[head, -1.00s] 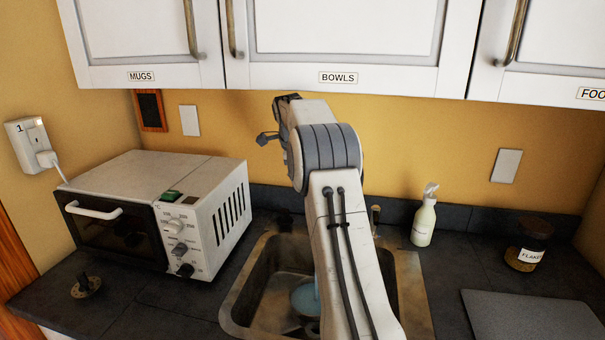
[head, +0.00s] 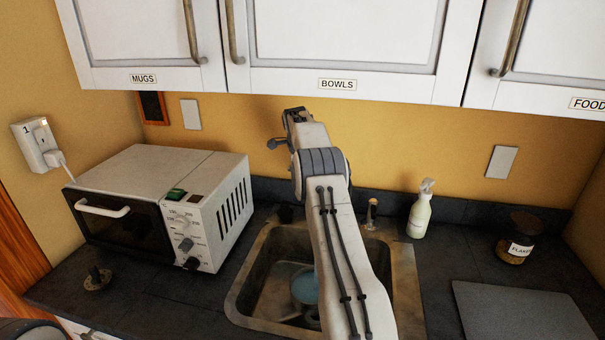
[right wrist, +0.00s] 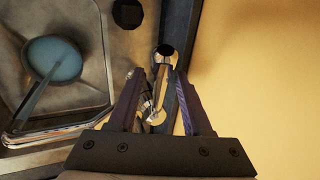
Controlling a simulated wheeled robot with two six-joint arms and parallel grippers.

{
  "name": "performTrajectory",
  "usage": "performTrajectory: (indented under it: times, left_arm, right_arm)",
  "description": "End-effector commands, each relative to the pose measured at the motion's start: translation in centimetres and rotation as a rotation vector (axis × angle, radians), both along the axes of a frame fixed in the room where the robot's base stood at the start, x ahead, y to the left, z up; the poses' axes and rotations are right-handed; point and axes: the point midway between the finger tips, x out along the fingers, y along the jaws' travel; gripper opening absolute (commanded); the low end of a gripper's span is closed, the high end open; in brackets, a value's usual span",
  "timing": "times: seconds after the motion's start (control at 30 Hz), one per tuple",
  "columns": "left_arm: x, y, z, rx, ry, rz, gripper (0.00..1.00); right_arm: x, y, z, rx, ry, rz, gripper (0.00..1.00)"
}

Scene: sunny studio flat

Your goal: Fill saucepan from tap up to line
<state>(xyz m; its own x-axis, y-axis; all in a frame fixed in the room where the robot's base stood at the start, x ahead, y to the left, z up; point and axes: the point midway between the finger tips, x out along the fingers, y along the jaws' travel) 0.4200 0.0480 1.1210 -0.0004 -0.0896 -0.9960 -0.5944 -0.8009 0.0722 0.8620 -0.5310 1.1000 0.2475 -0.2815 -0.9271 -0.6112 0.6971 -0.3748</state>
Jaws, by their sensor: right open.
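The saucepan (head: 304,290) sits in the sink basin, partly hidden behind my right arm, with pale blue water in it. The right wrist view shows it from above (right wrist: 62,52), with a narrow pale bar across it that I cannot identify for sure. I cannot make out a fill line. The chrome tap (right wrist: 163,62) shows in the right wrist view between the fingers of my right gripper (right wrist: 158,78). That gripper is open; contact with the tap cannot be told. In the head view the right gripper (head: 283,128) is raised before the yellow wall. My left gripper is not in view.
The sink (head: 250,290) is set in a dark worktop. A toaster oven (head: 165,205) stands to its left. A soap bottle (head: 420,212), a labelled jar (head: 517,240) and a grey board (head: 525,312) are to its right. White cupboards (head: 340,40) hang above.

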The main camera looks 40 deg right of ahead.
Motion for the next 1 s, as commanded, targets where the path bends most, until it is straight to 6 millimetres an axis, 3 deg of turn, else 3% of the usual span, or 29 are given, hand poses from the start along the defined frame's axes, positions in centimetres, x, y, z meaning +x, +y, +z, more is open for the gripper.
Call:
performTrajectory:
  times: [0.07, 0.13, 0.2, 0.23, 1.0]
  left_arm:
    - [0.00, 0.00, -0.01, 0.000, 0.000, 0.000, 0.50]
    - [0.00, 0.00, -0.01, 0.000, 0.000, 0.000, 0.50]
    - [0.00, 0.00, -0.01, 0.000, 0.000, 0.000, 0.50]
    - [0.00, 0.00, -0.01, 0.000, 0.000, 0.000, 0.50]
    - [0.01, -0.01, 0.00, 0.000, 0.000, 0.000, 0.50]
  right_arm:
    - [0.00, 0.00, 0.01, 0.000, 0.000, 0.000, 0.49]
    - [-0.01, 0.01, 0.01, 0.000, 0.000, 0.000, 0.30]
    - [-0.01, 0.01, 0.01, 0.000, 0.000, 0.000, 0.04]
    - [-0.01, 0.02, 0.02, 0.000, 0.000, 0.000, 0.00]
    - [-0.05, 0.07, 0.00, 0.002, 0.003, 0.000, 0.00]
